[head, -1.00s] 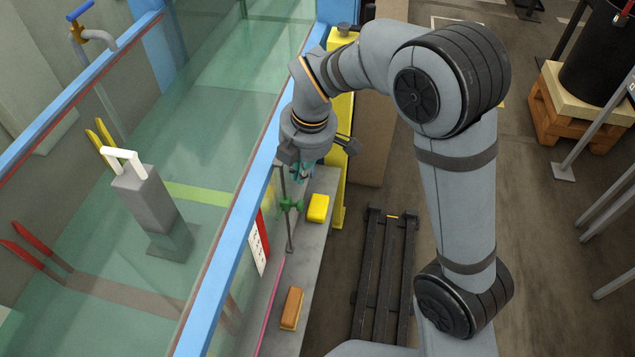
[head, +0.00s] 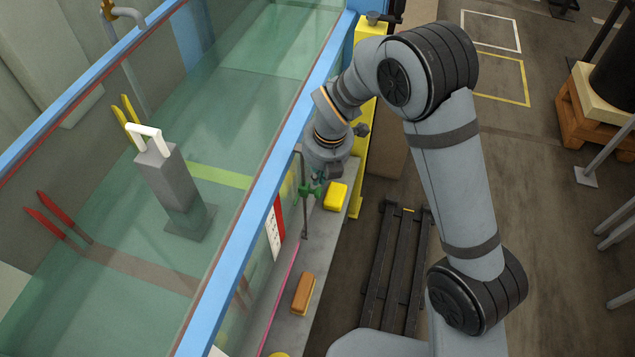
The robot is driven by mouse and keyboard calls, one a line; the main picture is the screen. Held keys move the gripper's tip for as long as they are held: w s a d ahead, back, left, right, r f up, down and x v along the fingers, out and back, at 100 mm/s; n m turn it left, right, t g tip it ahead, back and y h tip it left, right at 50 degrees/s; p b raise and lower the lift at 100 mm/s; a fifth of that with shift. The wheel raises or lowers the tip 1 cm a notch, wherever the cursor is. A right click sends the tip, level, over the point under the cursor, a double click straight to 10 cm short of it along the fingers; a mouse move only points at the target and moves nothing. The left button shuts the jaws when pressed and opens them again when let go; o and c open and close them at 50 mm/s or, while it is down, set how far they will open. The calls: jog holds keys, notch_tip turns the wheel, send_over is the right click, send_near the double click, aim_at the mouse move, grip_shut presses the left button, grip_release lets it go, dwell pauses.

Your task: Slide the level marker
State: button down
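A green clamp-like piece (head: 310,190), which looks like the level marker, sits on a thin upright grey rod (head: 305,222) beside the outside of the glass flume. My gripper (head: 333,173) is at the end of the arm, just right of and slightly above the green piece in the picture. Its fingers are small, dark and partly hidden by the wrist, so I cannot tell whether they are open or touch the green piece. A red and white card (head: 275,228) with marks is on the flume's side, left of the rod.
A grey ledge (head: 283,322) runs along the flume, with a yellow block (head: 335,196) and a brown block (head: 303,293) on it. The flume's blue rim (head: 233,270) is close on the left. A yellow post (head: 364,175) stands behind the gripper.

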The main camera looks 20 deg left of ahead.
aim_at(316, 191)
jog(key=x, duration=0.4)
jog(key=shift+a+f+p, duration=0.1)
jog(key=shift+f+p, duration=0.05)
jog(key=shift+p, duration=0.25)
jog(key=shift+f, duration=0.25)
jog(key=shift+f+b, duration=0.7)
jog(key=shift+r, duration=0.15)
